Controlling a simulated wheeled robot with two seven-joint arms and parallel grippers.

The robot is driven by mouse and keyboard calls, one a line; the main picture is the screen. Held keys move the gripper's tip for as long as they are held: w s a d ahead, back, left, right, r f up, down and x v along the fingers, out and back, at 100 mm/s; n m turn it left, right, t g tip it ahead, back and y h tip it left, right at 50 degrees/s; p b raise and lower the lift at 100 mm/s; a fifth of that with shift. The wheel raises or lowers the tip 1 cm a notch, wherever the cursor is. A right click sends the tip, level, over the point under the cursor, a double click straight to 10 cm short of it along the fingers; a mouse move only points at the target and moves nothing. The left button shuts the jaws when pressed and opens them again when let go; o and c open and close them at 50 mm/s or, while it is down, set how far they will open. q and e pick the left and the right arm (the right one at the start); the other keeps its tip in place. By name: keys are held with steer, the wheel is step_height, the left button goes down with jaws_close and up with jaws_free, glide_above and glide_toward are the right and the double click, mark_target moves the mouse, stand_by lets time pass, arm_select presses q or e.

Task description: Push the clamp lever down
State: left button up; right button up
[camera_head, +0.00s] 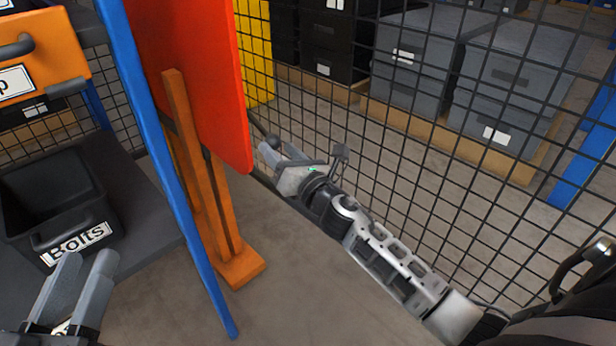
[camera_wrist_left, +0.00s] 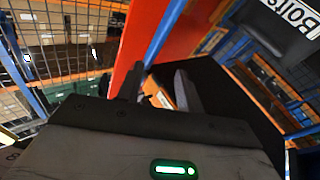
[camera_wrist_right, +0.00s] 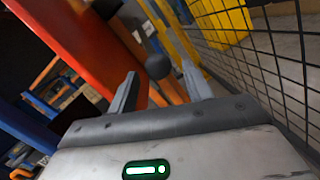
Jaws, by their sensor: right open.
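The clamp lever shows as a dark ball knob (camera_head: 272,140) by the right edge of the red panel (camera_head: 205,70); the rest of the lever is mostly hidden. In the right wrist view the knob (camera_wrist_right: 157,66) appears between the two fingertips of my right gripper (camera_wrist_right: 158,82). My right gripper (camera_head: 268,152) is open beside the knob; I cannot tell whether it touches it. My left gripper (camera_head: 88,262) is open and empty in front of the Bolts bin. It also shows in the left wrist view (camera_wrist_left: 158,82).
An orange post with a foot (camera_head: 240,268) and a blue upright (camera_head: 165,170) stand left of my right arm. A black Bolts bin (camera_head: 25,222) sits on a dark shelf. A wire mesh fence (camera_head: 430,160) runs close along the right, with grey crates behind.

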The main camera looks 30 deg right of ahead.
arm_select(q)
steer(key=shift+f, duration=0.2)
arm_select(e)
steer(key=s+d+f, duration=0.1)
steer(key=s, duration=1.1)
steer(key=shift+s+f, duration=0.2)
steer(key=shift+f, duration=0.1)
